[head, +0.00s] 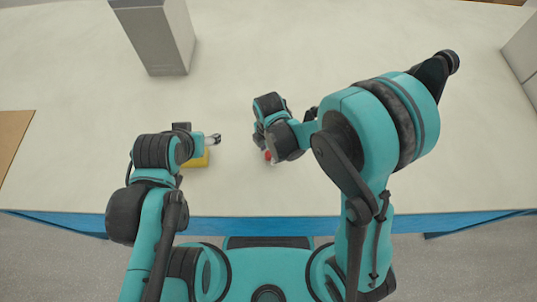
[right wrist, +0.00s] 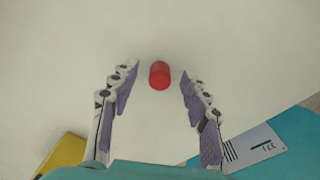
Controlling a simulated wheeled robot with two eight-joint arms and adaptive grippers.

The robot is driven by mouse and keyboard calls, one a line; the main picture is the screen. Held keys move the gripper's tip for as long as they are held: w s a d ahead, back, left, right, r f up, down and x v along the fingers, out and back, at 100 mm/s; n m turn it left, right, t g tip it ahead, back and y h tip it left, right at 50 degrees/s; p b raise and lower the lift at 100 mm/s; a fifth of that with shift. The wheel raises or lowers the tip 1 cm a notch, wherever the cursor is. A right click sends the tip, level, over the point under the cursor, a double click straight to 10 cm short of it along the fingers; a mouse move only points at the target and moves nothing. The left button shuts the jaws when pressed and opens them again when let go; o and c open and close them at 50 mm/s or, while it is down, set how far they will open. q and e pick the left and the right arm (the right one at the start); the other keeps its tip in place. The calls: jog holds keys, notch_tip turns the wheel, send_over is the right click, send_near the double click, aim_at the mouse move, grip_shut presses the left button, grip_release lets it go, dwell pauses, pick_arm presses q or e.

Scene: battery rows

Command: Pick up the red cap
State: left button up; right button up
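The red cap (right wrist: 159,75) is a small red cylinder on the pale tabletop. In the right wrist view it lies between the two spread fingers of my right gripper (right wrist: 158,72), near the fingertips, with a gap on each side. In the head view only a bit of the red cap (head: 267,156) shows beside my right gripper (head: 270,148), which hides the rest. My left gripper (head: 212,140) is to the left, over a yellow object; its fingers are too small to tell whether they are open.
The yellow object (head: 197,160) lies under my left gripper and shows in the right wrist view (right wrist: 65,152). A tall grey box (head: 160,35) stands at the back left. A pale box (head: 526,55) is at the right edge. The tabletop between them is clear.

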jog(key=c, duration=0.7)
jog(key=shift+r, duration=0.1)
